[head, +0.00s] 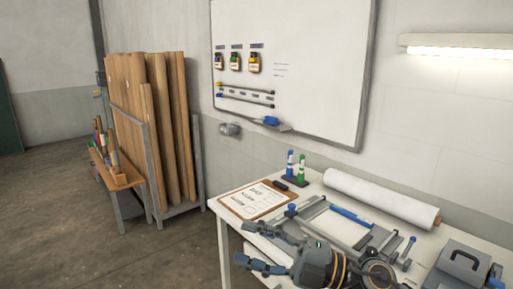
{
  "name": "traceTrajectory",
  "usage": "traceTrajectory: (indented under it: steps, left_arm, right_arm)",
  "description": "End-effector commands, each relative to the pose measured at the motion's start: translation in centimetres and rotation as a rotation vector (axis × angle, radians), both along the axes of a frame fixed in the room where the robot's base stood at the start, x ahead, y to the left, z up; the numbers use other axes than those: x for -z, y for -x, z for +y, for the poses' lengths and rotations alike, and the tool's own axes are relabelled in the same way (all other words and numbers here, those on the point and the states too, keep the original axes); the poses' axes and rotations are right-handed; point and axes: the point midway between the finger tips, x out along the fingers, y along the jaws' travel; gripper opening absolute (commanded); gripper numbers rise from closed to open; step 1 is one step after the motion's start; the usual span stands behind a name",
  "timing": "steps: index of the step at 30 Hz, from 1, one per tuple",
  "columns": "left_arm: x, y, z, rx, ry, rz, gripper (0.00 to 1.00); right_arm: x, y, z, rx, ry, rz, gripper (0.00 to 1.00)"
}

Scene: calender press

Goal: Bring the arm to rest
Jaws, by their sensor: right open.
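My right gripper (245,243) is at the bottom middle of the head view, in front of the near edge of the white table (224,212). Its two dark fingers point left and stand wide apart, with nothing between them. The gripper and its wrist hide part of the table front and some of what lies behind them. My left gripper does not show.
A clipboard (250,200), blue and green markers (302,167), a frame tool with a blue bar (351,216), a white roll (380,198) and a grey box (462,268) crowd the table. A board rack (199,165) stands left. The floor between is clear.

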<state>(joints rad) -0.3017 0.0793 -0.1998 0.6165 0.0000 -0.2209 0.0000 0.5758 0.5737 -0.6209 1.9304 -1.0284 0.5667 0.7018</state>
Motion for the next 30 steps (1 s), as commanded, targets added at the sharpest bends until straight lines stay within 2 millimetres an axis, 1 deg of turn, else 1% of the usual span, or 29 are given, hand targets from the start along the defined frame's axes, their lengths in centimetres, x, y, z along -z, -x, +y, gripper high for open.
traceTrajectory:
  steps: [1, 2, 4, 5, 7, 8, 9, 11, 12, 14, 15, 17, 18, 20, 21, 23, 24, 26, 27, 29, 30]
  left_arm:
    - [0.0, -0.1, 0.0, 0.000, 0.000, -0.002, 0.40]
    - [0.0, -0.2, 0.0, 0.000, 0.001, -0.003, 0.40]
    - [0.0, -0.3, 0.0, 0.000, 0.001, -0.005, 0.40]
    - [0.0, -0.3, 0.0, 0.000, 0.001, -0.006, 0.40]
    - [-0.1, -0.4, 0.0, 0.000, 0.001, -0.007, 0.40]
    - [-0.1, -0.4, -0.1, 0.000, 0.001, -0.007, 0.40]
    - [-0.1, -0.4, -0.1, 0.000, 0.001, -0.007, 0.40]
    - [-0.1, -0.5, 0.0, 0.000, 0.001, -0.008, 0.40]
    - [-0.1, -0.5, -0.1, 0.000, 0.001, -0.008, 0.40]
    - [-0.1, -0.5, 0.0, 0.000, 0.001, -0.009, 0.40]
    - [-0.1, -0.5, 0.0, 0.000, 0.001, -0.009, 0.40]
    - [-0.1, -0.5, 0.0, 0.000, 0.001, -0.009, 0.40]
    - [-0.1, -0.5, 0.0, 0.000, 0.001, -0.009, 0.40]
    - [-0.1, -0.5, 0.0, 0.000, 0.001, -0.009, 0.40]
    - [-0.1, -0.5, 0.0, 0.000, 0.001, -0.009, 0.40]
    - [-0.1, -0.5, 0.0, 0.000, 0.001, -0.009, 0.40]
    - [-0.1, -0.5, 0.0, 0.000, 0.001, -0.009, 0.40]
    - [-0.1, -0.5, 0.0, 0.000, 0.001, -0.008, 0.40]
    - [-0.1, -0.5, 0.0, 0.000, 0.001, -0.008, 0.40]
    - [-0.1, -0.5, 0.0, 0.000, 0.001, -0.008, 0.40]
    - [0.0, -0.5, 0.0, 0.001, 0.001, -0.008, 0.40]
  right_arm:
    - [-0.8, -0.3, -0.5, 0.067, -0.119, 0.047, 0.54]
    - [-1.2, -0.7, -1.0, 0.116, -0.187, 0.076, 0.54]
    - [-1.7, -1.9, -2.9, 0.243, -0.330, 0.157, 0.54]
    - [-1.5, -2.4, -3.9, 0.302, -0.383, 0.195, 0.54]
    - [-0.4, -3.6, -6.6, 0.444, -0.492, 0.302, 0.54]
    - [0.4, -4.1, -7.8, 0.509, -0.532, 0.354, 0.54]
    - [1.8, -4.5, -9.4, 0.597, -0.574, 0.426, 0.54]
    - [4.5, -4.8, -11.9, 0.730, -0.623, 0.542, 0.54]
    - [6.7, -4.7, -13.5, 0.819, -0.644, 0.626, 0.54]
    - [10.3, -4.0, -15.7, 0.948, -0.658, 0.760, 0.54]
    - [12.9, -3.2, -17.1, 1.034, -0.656, 0.854, 0.54]
    - [16.8, -1.3, -18.7, 1.151, -0.635, 0.995, 0.54]
    - [19.3, 0.2, -19.6, 1.220, -0.610, 1.090, 0.54]
    - [22.8, 2.9, -20.5, 1.312, -0.562, 1.226, 0.54]
    - [24.7, 4.7, -21.0, 1.362, -0.526, 1.310, 0.54]
    - [27.1, 7.4, -21.4, 1.422, -0.470, 1.421, 0.54]
    - [28.4, 9.1, -21.6, 1.452, -0.434, 1.487, 0.54]
    - [30.0, 11.5, -21.7, 1.491, -0.379, 1.575, 0.54]
    - [30.9, 13.1, -21.7, 1.510, -0.344, 1.631, 0.54]
    - [32.0, 15.3, -21.7, 1.534, -0.291, 1.708, 0.54]
    - [32.6, 16.8, -21.7, 1.548, -0.255, 1.755, 0.54]
